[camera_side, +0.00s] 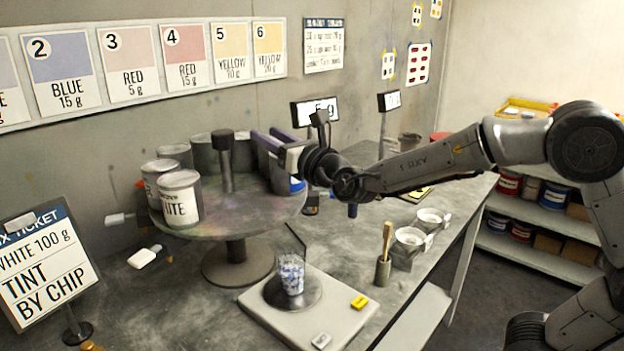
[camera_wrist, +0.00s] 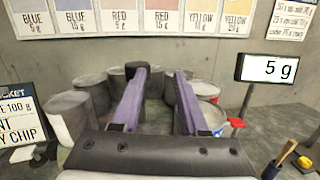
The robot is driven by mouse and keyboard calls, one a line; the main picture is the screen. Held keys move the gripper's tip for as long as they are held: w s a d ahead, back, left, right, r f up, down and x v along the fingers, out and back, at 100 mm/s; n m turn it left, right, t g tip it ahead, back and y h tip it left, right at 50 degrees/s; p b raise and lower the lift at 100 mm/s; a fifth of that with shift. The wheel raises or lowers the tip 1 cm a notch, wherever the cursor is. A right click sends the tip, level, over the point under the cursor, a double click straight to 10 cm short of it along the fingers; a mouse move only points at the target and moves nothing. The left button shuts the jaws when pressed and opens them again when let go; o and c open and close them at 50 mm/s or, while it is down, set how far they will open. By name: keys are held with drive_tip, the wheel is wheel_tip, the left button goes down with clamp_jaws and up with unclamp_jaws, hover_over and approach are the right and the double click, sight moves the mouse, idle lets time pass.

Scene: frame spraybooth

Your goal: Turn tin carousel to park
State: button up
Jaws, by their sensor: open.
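The tin carousel (camera_side: 205,222) is a round grey turntable on a pedestal, with several tins around its rim. A dark-capped post (camera_side: 226,165) stands up at its middle; its cap also shows in the wrist view (camera_wrist: 135,68), by the left finger's tip. A tin labelled WHITE (camera_side: 181,205) stands at the front left. A tin with blue on it (camera_side: 297,186) stands at the right, partly hidden by my gripper. My gripper (camera_side: 262,138) is open, its purple fingers pointing left over the carousel's right side. In the wrist view, the fingers (camera_wrist: 158,73) are spread apart. No park mark is legible.
A scale (camera_side: 330,325) with a patterned cup (camera_side: 291,276) stands in front of the carousel. A brush in a holder (camera_side: 383,270) and small cups (camera_side: 410,240) are to the right. A ticket sign (camera_side: 45,265) stands at left. A 5 g display (camera_wrist: 268,68) is near my gripper.

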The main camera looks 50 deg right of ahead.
drive_tip(key=s+d+f+m+h, duration=0.2)
drive_tip(key=m+h, duration=0.1)
drive_tip(key=s+d+f+m+g+h, duration=0.1)
drive_tip(key=shift+s+d+f+m+h, duration=0.15)
drive_tip(key=shift+d+f+m+h, duration=0.15)
drive_tip(key=shift+f+h, duration=0.1)
drive_tip(key=c, duration=0.5)
drive_tip(key=s+f+m+g+h, duration=0.1)
drive_tip(key=s+d+f+m+g+h, duration=0.1)
drive_tip(key=s+f, duration=0.1)
drive_tip(key=s+f+g+h, duration=0.1)
drive_tip(key=s+f, duration=0.1)
drive_tip(key=shift+s+d+f+m+h, duration=0.1)
drive_tip(key=shift+s+d+m+h, duration=0.15)
drive_tip(key=shift+d+m+h, duration=0.15)
clamp_jaws()
drive_tip(key=s+a+f+g+h, duration=0.25)
drive_tip(key=s+f, duration=0.45)
drive_tip(key=s, duration=0.4)
drive_tip(key=x, duration=1.3)
drive_tip(key=shift+w+f+n+y, duration=0.25)
drive_tip(key=shift+w+n+y, duration=0.15)
drive_tip(key=shift+w, duration=0.1)
drive_tip(key=shift+a, duration=0.1)
